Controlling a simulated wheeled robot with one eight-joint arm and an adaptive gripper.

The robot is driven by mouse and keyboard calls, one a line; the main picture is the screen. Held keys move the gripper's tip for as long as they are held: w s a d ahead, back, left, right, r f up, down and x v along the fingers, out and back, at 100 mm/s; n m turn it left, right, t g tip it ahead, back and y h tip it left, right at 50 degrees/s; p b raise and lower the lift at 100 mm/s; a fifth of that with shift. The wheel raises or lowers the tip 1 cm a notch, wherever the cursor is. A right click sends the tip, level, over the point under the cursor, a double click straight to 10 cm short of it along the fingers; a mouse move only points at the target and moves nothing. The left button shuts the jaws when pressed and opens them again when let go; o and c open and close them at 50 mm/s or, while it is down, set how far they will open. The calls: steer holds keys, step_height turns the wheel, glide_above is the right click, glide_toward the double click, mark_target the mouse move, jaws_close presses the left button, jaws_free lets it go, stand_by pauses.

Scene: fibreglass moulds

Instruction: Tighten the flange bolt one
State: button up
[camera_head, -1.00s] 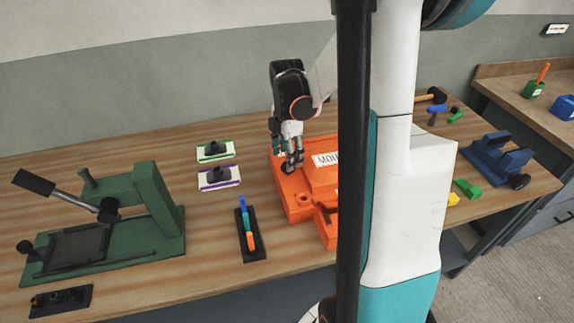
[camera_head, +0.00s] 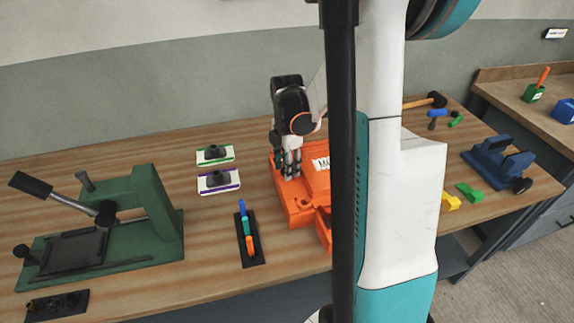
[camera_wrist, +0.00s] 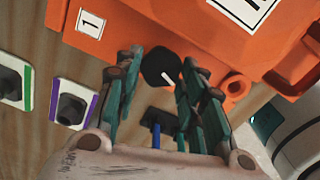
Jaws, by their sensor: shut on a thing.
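The orange mould (camera_head: 300,212) sits on the wooden bench, partly hidden behind my arm and column in the head view. In the wrist view its orange flange (camera_wrist: 215,50) fills the top. In the head view my gripper (camera_head: 290,170) points down at the mould's left part, and the bolt is hidden by the fingers.
A green press (camera_head: 140,215) stands at the left. Two small holders, green-edged (camera_head: 225,153) and purple-edged (camera_head: 228,182), and a black tray (camera_head: 249,258) with coloured pieces lie left of the mould. A blue fixture (camera_head: 490,160) stands at the right.

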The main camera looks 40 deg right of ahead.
steer(key=m, duration=0.4)
steer(key=shift+w+d+m, duration=0.1)
steer(key=shift+w+m, duration=0.05)
steer(key=shift+m, duration=2.55)
steer(key=o, duration=1)
steer(key=shift+o, duration=0.2)
